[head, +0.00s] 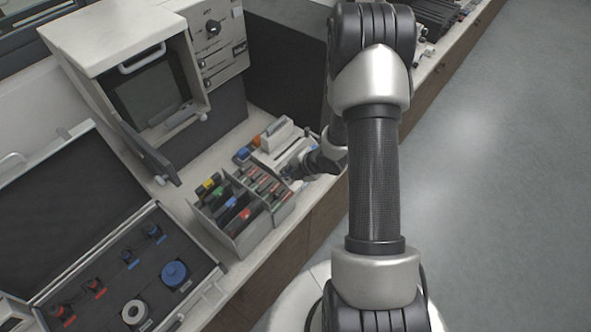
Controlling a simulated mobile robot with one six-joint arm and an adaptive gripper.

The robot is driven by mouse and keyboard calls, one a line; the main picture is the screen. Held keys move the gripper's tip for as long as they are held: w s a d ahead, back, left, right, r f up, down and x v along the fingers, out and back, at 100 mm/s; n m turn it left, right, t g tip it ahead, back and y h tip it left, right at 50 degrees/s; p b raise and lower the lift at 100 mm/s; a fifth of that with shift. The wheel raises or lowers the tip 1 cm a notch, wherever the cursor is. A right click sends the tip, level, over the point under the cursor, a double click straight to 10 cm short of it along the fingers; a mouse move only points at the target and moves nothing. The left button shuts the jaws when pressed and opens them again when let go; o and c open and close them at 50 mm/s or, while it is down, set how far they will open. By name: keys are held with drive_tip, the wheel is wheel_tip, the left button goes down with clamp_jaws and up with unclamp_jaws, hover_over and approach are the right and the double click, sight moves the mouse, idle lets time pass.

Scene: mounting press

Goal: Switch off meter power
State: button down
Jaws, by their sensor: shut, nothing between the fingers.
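A divided organiser (229,214) with coloured items stands left of my gripper. A large cream press (125,50) with an open door is behind. An open black case (75,215) lies at lower left. The floor (500,200) at right is clear.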

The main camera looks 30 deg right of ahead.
drive_tip(key=shift+w+a+f, duration=0.1)
drive_tip(key=shift+w+f, duration=0.3)
drive_tip(key=shift+f, duration=0.1)
drive_tip(key=shift+w+a+f+b, duration=0.15)
drive_tip(key=shift+w+f+b, duration=0.25)
drive_tip(key=shift+b, duration=0.3)
drive_tip(key=shift+s+r, duration=0.15)
drive_tip(key=shift+s, duration=0.05)
drive_tip(key=shift+s+d+f+b, duration=0.25)
drive_tip(key=shift+s+f+b, duration=0.15)
drive_tip(key=shift+s, duration=0.25)
drive_tip(key=shift+r, duration=0.1)
